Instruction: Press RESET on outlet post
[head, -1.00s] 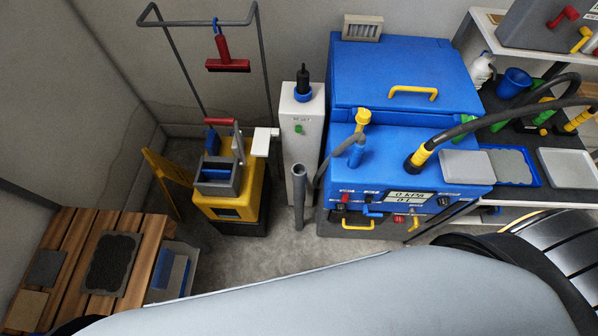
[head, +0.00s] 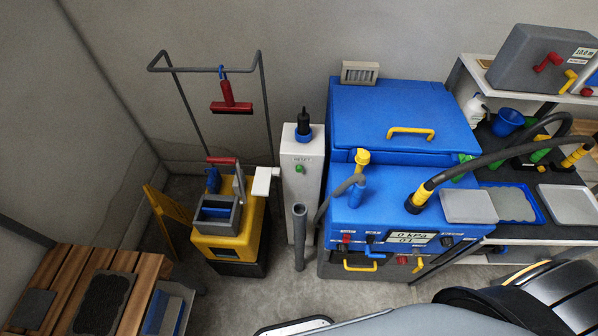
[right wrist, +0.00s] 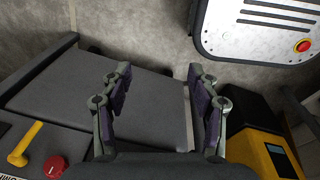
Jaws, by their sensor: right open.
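The outlet post is a white upright post (head: 295,210) in the head view, between a yellow cart and a blue machine. A RESET label and a small green button (head: 299,168) are on its front face near the top. A black fitting with a blue collar (head: 303,126) stands on top. My right gripper (right wrist: 160,85) is open and empty in the right wrist view, over a dark grey surface. The post does not show clearly in that view, and neither gripper shows in the head view.
The yellow cart (head: 233,241) stands left of the post with a white arm near it. A grey pipe (head: 299,238) rises before the post. The blue machine (head: 400,195) with hoses is at right. A wooden bench (head: 135,262) is at lower left. Grey floor shows between.

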